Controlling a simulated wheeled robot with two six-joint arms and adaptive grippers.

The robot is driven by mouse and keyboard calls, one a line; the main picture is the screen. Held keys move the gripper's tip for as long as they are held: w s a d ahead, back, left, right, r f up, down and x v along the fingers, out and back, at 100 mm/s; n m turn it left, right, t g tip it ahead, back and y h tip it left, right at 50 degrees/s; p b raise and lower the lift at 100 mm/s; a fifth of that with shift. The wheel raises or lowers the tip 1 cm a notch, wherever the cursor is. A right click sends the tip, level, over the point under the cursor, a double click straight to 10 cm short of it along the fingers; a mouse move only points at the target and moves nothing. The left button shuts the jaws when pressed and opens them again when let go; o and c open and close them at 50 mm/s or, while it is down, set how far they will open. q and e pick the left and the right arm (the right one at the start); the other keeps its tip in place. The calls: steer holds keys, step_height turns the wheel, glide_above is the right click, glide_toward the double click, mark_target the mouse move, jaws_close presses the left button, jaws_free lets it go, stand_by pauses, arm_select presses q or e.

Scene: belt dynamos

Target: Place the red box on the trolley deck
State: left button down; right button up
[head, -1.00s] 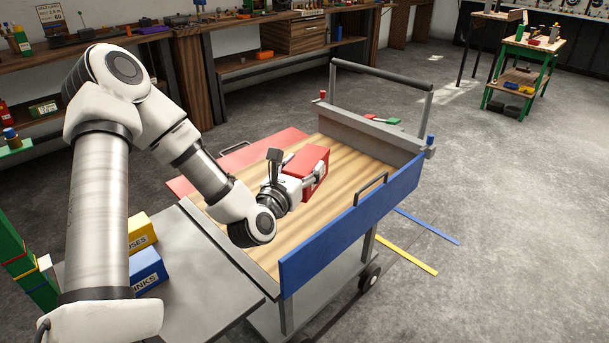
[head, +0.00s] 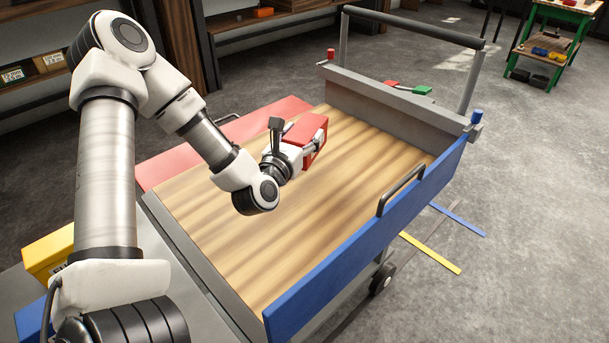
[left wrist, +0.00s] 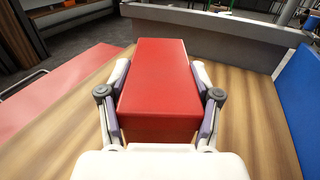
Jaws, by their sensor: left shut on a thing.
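The red box (head: 309,133) is held in my left gripper (head: 308,142), over the wooden deck of the trolley (head: 330,210). In the left wrist view the red box (left wrist: 158,85) sits between both fingers of the left gripper (left wrist: 160,100), which press on its two sides. The deck shows below and around the box; I cannot tell whether the box touches it. The box's underside is hidden. My right gripper is not in view.
A blue side panel (head: 370,240) with a handle runs along the trolley's near right side. A red panel (head: 220,140) lies on the far left side. A grey end wall (head: 375,110) with a push bar closes the back. A yellow box (head: 48,252) stands at lower left. Most of the deck is bare.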

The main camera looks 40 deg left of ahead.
arm_select(q)
step_height(320, 180, down, 7)
steer(key=shift+f+b, duration=0.15)
steer(key=shift+b, duration=0.95)
steer(key=shift+f, duration=0.3)
steer(key=shift+s, duration=0.1)
steer(key=shift+c, duration=0.8)
jaws_free()
steer(key=shift+r, duration=0.1)
